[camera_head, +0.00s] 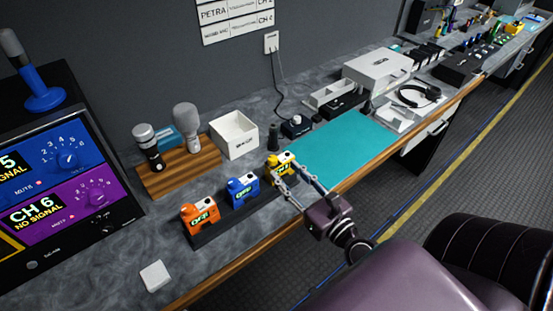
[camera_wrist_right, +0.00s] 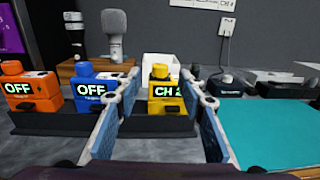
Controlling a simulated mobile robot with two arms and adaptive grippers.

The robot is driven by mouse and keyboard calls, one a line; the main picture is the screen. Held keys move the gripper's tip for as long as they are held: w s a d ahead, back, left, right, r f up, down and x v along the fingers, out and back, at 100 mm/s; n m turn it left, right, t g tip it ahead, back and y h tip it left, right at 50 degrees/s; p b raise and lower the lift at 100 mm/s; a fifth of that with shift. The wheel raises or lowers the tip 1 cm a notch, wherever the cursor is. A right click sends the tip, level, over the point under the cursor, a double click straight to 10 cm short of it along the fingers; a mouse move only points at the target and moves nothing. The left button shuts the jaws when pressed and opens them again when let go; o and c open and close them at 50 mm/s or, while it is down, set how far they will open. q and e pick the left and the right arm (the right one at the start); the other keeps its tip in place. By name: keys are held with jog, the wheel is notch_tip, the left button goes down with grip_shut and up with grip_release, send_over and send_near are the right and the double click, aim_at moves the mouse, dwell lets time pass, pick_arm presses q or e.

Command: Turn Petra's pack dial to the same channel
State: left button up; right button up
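Three packs stand in a row in a dark rack on the counter: orange (camera_head: 199,214), blue (camera_head: 242,191) and yellow (camera_head: 281,167). Each has a knob on top. In the right wrist view the orange pack (camera_wrist_right: 32,90) and blue pack (camera_wrist_right: 97,88) read OFF. My right gripper (camera_wrist_right: 168,98) is open, fingers on either side of the yellow pack's front in this view; contact cannot be told. My left gripper is not in view. No pack name is legible.
A wall sign (camera_head: 237,14) lists PETRA with a channel, its digit unclear. A monitor (camera_head: 70,185) at left shows CH 6 NO SIGNAL. A white box (camera_head: 234,134) and wooden board (camera_head: 150,182) stand behind the packs. A teal mat (camera_head: 340,150) lies clear at right.

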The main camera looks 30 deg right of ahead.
aim_at(276, 161)
jog(key=shift+w+p, duration=0.9)
jog(key=shift+w, duration=1.8)
grip_shut()
